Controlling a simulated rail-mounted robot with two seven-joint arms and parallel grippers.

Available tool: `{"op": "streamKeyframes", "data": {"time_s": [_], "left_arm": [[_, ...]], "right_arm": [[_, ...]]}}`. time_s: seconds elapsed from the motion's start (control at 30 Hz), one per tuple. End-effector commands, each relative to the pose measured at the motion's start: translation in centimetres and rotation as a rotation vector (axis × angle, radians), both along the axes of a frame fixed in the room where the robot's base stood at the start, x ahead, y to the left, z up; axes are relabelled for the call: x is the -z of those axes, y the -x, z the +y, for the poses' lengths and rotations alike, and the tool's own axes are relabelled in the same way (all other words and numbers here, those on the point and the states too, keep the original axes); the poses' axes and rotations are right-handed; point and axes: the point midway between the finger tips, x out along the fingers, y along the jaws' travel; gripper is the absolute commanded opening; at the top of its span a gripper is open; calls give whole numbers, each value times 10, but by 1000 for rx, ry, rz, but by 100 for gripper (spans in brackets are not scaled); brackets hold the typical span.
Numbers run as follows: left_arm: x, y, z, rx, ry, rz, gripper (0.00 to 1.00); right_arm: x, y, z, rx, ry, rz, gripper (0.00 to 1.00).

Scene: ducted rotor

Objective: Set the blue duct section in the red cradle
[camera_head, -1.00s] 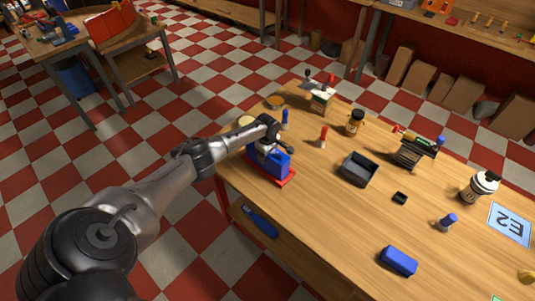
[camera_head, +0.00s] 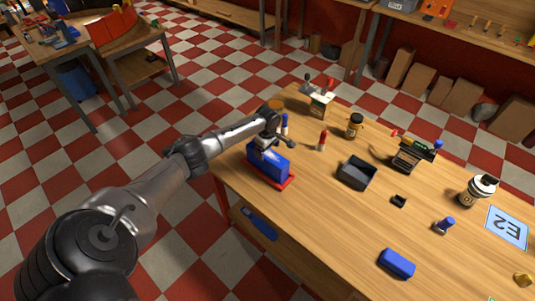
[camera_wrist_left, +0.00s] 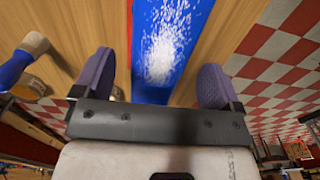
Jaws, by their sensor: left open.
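The blue duct section (camera_head: 268,162) sits on the red cradle (camera_head: 287,184) near the table's left edge. It looks upright and level. My left gripper (camera_head: 270,146) is just above the blue section, open and holding nothing. In the left wrist view the two purple finger pads are spread apart, with the blue section (camera_wrist_left: 165,50) showing between and beyond them, a white speckled patch on its face. The cradle is mostly hidden under the section, so I cannot tell how fully it is seated. My right gripper is not in view.
A dark open tray (camera_head: 356,173), a red-capped marker (camera_head: 322,140), a blue bottle (camera_head: 285,123) and a dark-capped jar (camera_head: 354,126) stand nearby. A loose blue block (camera_head: 397,263) lies at the front. The wood tabletop (camera_head: 330,225) between is clear.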

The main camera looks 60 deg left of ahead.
Motion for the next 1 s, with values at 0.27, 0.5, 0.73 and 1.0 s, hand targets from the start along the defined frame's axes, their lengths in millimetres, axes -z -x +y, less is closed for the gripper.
{"op": "streamKeyframes", "data": {"time_s": [0.27, 0.5, 0.73, 1.0], "left_arm": [[-46, 0, 0, 1, 0, -1, 90], [-58, 0, -8, 33, 1, 2, 90], [-6, 19, -116, 524, -15, 1, 90], [25, 114, -295, 1344, -54, -158, 90]], "right_arm": [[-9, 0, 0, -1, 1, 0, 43], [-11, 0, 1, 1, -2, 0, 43], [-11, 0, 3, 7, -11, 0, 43], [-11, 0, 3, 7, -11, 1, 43]]}}
